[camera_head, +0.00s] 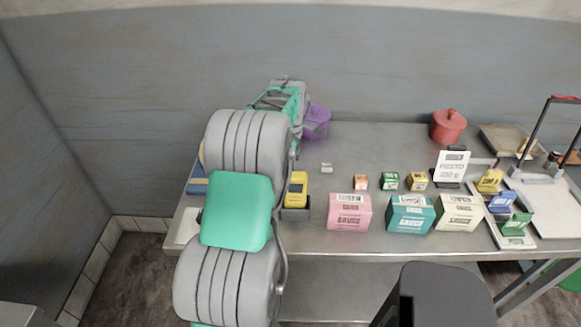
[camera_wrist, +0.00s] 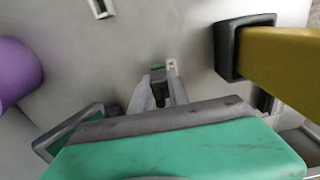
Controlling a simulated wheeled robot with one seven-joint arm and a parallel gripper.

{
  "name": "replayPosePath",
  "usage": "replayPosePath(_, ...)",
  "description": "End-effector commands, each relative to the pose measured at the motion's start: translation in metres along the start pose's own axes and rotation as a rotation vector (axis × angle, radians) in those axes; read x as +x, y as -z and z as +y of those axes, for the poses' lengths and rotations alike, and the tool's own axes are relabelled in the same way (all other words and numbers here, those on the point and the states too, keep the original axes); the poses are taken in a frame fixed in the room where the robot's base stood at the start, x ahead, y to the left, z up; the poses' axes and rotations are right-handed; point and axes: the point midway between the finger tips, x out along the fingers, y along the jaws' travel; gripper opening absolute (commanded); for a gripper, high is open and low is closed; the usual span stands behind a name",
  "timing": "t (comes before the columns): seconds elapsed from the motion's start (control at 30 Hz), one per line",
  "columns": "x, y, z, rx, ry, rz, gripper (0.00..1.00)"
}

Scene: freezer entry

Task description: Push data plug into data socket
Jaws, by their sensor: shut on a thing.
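In the wrist view my gripper (camera_wrist: 163,84) points down at the grey table top, its two grey fingers close together on a small dark piece, which I take to be the data plug (camera_wrist: 159,95). The fingers hide most of it. Just beyond the fingertips is a small white-edged fitting with a green part (camera_wrist: 171,65), possibly the data socket. Whether plug and fitting touch, I cannot tell. Another small pale fitting with a dark slot (camera_wrist: 100,8) lies farther off; it seems to be the small pale piece in the head view (camera_head: 326,168). My arm hides the gripper in the head view.
A yellow device (camera_head: 297,187) stands in a dark holder close to my gripper. A purple pot (camera_head: 316,122) is behind. Pink (camera_head: 349,212), teal (camera_head: 410,214) and cream boxes line the front edge. A red pot (camera_head: 448,126) stands back right.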

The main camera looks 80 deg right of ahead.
Motion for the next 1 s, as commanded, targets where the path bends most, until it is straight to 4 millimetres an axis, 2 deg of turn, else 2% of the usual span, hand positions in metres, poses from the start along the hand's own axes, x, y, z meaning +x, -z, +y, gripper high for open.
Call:
replayPosePath(0.07, 0.004, 0.000, -0.001, 0.000, 0.002, 0.000, 0.00)
replayPosePath(0.1, 0.003, 0.000, -0.001, 0.000, 0.002, 0.000, 0.24)
replayPosePath(0.37, 0.003, 0.000, 0.000, 0.000, 0.002, 0.000, 0.46)
replayPosePath(0.67, 0.000, 0.000, 0.000, 0.000, 0.000, 0.000, 0.47)
replayPosePath(0.77, -0.013, 0.000, 0.001, 0.000, -0.002, 0.000, 0.47)
replayPosePath(1.0, -0.061, 0.000, 0.001, 0.000, -0.001, 0.000, 0.47)
